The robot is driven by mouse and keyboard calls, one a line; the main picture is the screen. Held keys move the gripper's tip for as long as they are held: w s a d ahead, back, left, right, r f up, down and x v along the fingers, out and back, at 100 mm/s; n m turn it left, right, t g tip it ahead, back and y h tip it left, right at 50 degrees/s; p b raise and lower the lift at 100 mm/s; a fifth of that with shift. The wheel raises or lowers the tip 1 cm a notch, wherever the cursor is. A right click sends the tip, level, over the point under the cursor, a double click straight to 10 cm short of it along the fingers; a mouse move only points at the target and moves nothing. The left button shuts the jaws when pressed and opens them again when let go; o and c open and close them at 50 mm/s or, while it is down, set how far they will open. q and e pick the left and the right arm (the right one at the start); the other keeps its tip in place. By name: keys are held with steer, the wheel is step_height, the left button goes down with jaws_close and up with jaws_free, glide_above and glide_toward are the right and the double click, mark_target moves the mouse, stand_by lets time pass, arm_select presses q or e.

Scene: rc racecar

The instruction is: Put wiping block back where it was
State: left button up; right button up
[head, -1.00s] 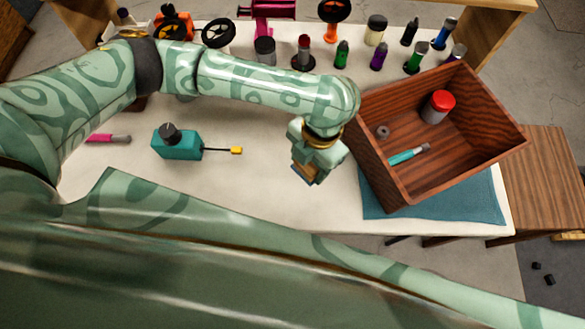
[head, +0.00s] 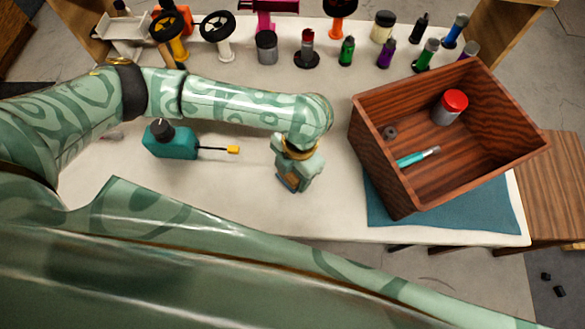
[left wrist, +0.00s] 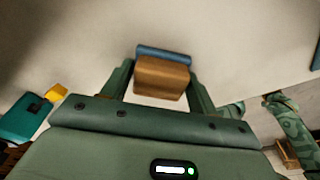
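The wiping block (head: 290,182), brown wood with a blue pad, is at the fingertips of my left gripper (head: 293,176), over the pale table left of the wooden crate. In the left wrist view the block (left wrist: 162,77) sits between the two green fingers of the left gripper (left wrist: 162,82), which look closed on its sides. Its blue pad faces away from the gripper. I cannot tell whether the pad touches the table. My right gripper is not in view.
The wooden crate (head: 385,180) holds a red-capped jar (head: 450,106) and a teal tool (head: 417,157), and stands on a blue cloth (head: 470,222). A teal box with yellow-tipped rod (head: 173,143) lies left. Several bottles line the back. The table's front middle is clear.

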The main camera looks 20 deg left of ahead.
arm_select(q)
steer(key=shift+o, duration=1.4)
step_height(320, 180, up, 12)
steer(key=w+p, duration=0.1)
steer(key=p, duration=0.4)
steer(key=shift+w+d, duration=0.3)
steer(key=shift+d, duration=0.15)
steer(key=shift+r, duration=0.1)
